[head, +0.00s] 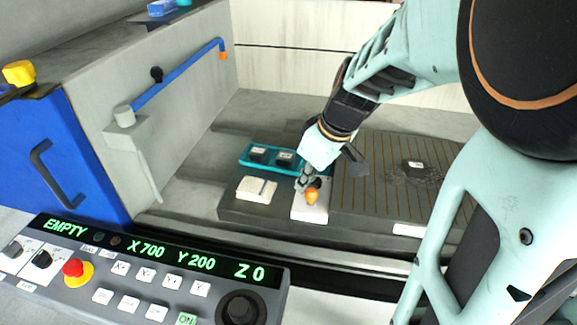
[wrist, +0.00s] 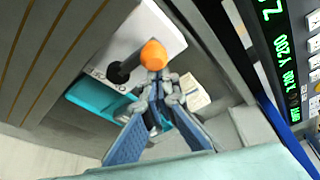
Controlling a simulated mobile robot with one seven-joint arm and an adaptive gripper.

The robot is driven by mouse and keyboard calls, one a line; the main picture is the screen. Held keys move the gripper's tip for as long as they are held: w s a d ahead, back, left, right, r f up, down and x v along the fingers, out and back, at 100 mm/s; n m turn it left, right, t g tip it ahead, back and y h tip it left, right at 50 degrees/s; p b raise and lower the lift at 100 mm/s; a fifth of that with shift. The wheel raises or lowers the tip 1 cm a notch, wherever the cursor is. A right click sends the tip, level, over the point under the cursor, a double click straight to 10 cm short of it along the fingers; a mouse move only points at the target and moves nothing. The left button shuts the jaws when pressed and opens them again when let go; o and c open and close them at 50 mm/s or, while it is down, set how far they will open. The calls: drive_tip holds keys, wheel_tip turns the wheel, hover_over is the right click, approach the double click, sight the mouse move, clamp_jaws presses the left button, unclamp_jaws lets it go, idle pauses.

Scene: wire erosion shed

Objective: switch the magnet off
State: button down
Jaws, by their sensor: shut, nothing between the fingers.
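The magnet lever's orange knob (head: 311,196) stands over a white plate (head: 312,214) at the left end of the dark ribbed magnet bed (head: 365,185). In the wrist view the orange knob (wrist: 153,54) tops a black rod (wrist: 125,70) that slants out from the lettered white plate (wrist: 143,30). Part of the lettering is hidden. My gripper (head: 306,183) is shut and empty, with its tips right at the knob. In the wrist view my gripper's fingertips (wrist: 160,84) meet just below the knob; I cannot tell whether they touch it.
A teal tray (head: 247,163) with dark labelled blocks lies behind the lever. A pale block (head: 257,189) lies left of it. A small labelled piece (head: 415,165) sits on the bed amid dark grit. A control panel (head: 150,270) reading EMPTY stands in front, and a blue pipe (head: 180,75) is at left.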

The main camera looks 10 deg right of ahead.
drive_tip(key=d+n+b, duration=0.1)
drive_tip(key=n+b, duration=0.2)
drive_tip(key=shift+s+d+f+n+g+y, duration=0.15)
drive_tip(key=shift+s+d+n+g+y, duration=0.15)
drive_tip(key=shift+s+d+g, duration=0.1)
drive_tip(key=d+n, duration=0.1)
drive_tip(key=n+g+b, duration=0.1)
drive_tip(key=n, duration=0.1)
drive_tip(key=shift+s+d+n+y, duration=0.2)
drive_tip(key=shift+d+n+y, duration=0.1)
drive_tip(key=shift+d, duration=0.25)
drive_tip(key=shift+d+r, duration=0.15)
drive_tip(key=shift+r, duration=0.05)
drive_tip(key=a, duration=0.2)
drive_tip(key=a+r, duration=0.1)
drive_tip(key=a, duration=0.1)
drive_tip(key=shift+w, duration=0.25)
drive_tip(key=p+v, duration=0.1)
drive_tip(key=v, duration=0.8)
drive_tip(key=shift+p, duration=0.35)
drive_tip(key=shift+w+d, duration=0.15)
